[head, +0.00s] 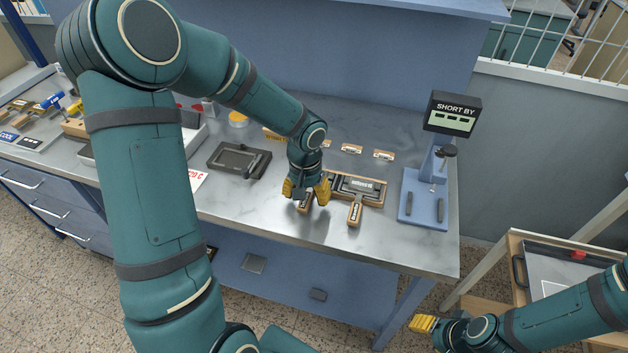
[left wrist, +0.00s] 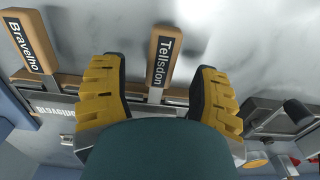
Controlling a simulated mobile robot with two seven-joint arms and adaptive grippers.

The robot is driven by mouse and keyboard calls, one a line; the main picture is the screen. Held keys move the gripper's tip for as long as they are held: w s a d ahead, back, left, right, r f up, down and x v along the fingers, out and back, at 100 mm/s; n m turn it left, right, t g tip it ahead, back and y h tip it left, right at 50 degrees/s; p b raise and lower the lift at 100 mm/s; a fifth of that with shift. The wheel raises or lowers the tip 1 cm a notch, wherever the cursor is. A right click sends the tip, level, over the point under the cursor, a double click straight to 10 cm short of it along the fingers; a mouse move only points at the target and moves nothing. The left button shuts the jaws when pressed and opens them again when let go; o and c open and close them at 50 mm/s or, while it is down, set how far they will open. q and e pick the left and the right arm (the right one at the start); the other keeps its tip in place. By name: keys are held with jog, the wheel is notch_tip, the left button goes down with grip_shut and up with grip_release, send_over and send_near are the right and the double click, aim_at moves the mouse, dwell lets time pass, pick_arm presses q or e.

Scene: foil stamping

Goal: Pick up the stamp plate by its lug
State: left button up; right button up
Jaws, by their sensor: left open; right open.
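A stamp plate with a wooden lug labelled Tellsdon (left wrist: 164,50) shows in the left wrist view. A second plate's lug, labelled Bravelho (left wrist: 28,42), is to its left. In the head view, a dark plate (head: 362,184) in a wooden frame lies on the bench with one lug (head: 355,214) towards the front edge. My left gripper (head: 305,194) is open above the left plate and hides most of it. In the left wrist view its fingers (left wrist: 157,68) stand either side of the Tellsdon lug, apart from it. My right gripper (head: 424,323) is open and empty, away from the bench.
A blue stand (head: 425,204) with a SHORT BY display (head: 453,113) is at the bench's right end. A dark tray-like block (head: 238,159) lies left of the left gripper. Small labelled pieces (head: 383,155) lie behind the plates. The bench front (head: 290,226) is clear.

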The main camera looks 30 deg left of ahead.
pick_arm(q)
jog(key=shift+f, duration=0.55)
grip_shut()
jog(key=shift+r, duration=0.1)
